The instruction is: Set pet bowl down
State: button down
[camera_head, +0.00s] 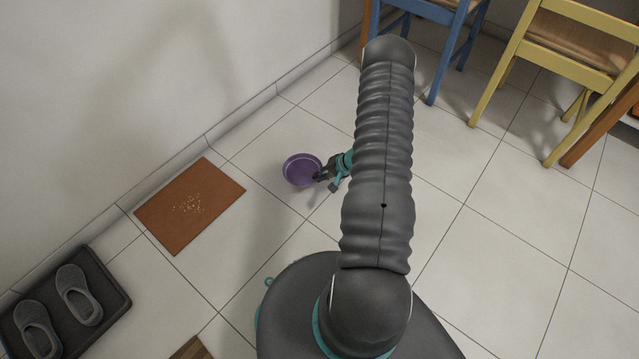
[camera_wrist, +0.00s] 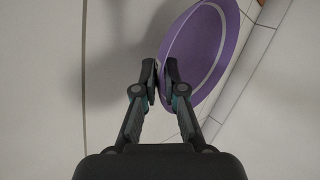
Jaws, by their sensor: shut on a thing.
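A purple pet bowl (camera_head: 302,170) with a pale ring inside shows in the head view, left of my arm. My gripper (camera_head: 322,176) is at the bowl's right rim. In the wrist view my gripper (camera_wrist: 161,84) is shut on the near-left rim of the bowl (camera_wrist: 205,55). The bowl looks tilted in that view and its upper part is cut off by the frame. I cannot tell how far the bowl is above the floor. A brown mat (camera_head: 165,216) with crumbs on it lies on the floor left of the bowl.
A black tray (camera_head: 112,272) with grey slippers (camera_head: 78,294) lies at the lower left. A white wall runs along the left. A blue chair (camera_head: 447,50) and a yellow chair (camera_head: 560,68) stand at the back right.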

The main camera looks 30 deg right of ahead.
jog(key=shift+f+b, duration=0.5)
jog(key=shift+f, duration=1.55)
jog(key=shift+f, duration=0.15)
jog(key=c, duration=1.3)
grip_release()
jog(key=shift+o, duration=0.2)
